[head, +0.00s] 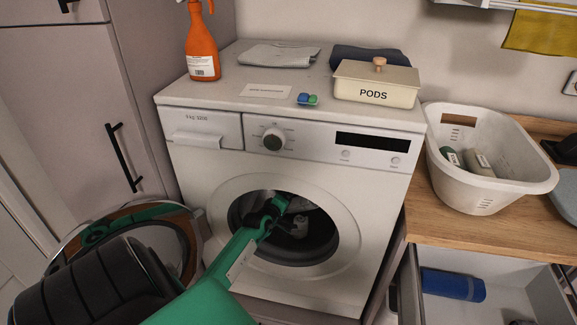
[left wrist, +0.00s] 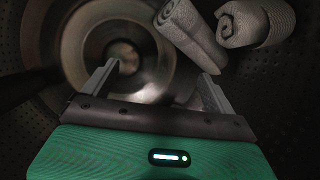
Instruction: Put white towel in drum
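My left gripper (head: 278,220) reaches through the round door opening into the washing machine's drum (head: 318,246). In the left wrist view the gripper (left wrist: 160,72) has its two fingers wide apart, with nothing between them. Two rolled, pale towels lie in the drum; one towel (left wrist: 192,36) is close to the right fingertip, and the other towel (left wrist: 256,22) is further right. Both look greyish white in the dim light; I cannot tell whether the finger touches the nearer one. Pale cloth (head: 300,227) also shows in the drum in the head view. My right gripper is not in view.
The washer door (head: 150,235) stands open at left, partly behind my arm. On top are an orange spray bottle (head: 202,45), folded cloths (head: 280,55), and a PODS box (head: 375,84).

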